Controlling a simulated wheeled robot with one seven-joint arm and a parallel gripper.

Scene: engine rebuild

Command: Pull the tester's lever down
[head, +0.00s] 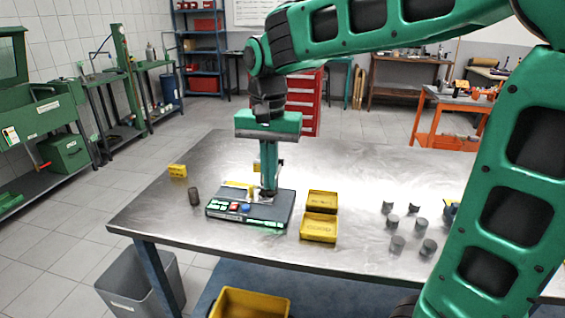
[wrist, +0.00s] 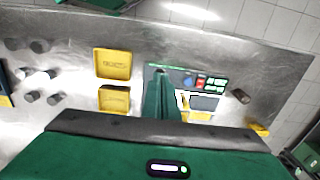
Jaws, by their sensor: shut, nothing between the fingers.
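The tester (head: 250,212) is a dark flat box with green-lit panels and red and blue buttons, on the steel table left of the yellow trays. It also shows in the wrist view (wrist: 215,83). My gripper (head: 268,192) points down over the tester's right part. Its green fingers (wrist: 158,72) are closed together with nothing visible between them, and they hide part of the tester. Pale and yellow parts (head: 238,185) show beside the fingers at the tester's back. I cannot tell clearly which of them is the lever, or whether my fingers touch it.
Two yellow trays (head: 319,228) (head: 322,199) stand right of the tester. A dark cylinder (head: 194,196) and a small yellow box (head: 178,171) are on its left. Several grey cylindrical parts (head: 397,243) stand farther right. The steel table (head: 165,225) is otherwise clear around them.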

